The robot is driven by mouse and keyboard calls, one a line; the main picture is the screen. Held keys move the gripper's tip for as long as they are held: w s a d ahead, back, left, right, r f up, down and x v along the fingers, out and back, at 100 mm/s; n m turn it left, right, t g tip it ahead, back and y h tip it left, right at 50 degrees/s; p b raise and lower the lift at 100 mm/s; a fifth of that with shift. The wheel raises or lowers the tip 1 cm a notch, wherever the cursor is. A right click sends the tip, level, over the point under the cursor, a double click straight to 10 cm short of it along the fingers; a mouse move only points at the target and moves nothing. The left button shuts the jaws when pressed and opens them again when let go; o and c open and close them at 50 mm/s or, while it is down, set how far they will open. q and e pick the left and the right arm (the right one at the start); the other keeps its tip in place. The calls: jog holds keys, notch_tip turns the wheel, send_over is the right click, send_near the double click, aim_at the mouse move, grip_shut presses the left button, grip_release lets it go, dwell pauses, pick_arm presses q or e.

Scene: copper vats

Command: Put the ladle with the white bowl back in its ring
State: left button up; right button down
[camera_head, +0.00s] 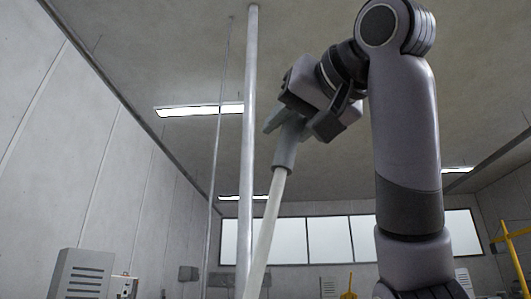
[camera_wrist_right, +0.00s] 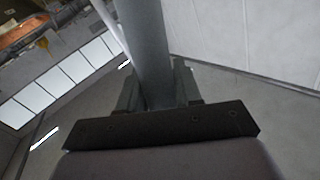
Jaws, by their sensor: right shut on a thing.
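My right gripper (camera_head: 290,127) is raised high in the head view, up towards the ceiling, and is shut on the grey grip of a long handle (camera_head: 285,150). Below the grip, a pale shaft (camera_head: 266,235) slants down and slightly left, out of the bottom of the picture. The grip also shows between the fingers in the right wrist view (camera_wrist_right: 148,50). The lower end of this tool is out of view, so its bowl and bowl colour cannot be seen. No ring is in view. My left gripper is not in view.
A pale vertical pole (camera_head: 247,130) and a thinner rod (camera_head: 216,150) stand left of the held handle in the picture. A grey cabinet (camera_head: 77,272) is at lower left, yellow rails (camera_head: 513,255) at far right. A copper-coloured surface (camera_wrist_right: 25,32) shows in the wrist view.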

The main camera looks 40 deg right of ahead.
pick_arm(q)
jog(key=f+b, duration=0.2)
jog(key=b, duration=0.1)
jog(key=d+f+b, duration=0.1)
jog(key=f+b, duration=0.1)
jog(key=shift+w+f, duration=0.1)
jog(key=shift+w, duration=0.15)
pick_arm(e)
jog(key=s+r, duration=0.1)
jog(key=s, duration=1.1)
jog(key=shift+s+r, duration=0.15)
jog(key=shift+s, duration=0.15)
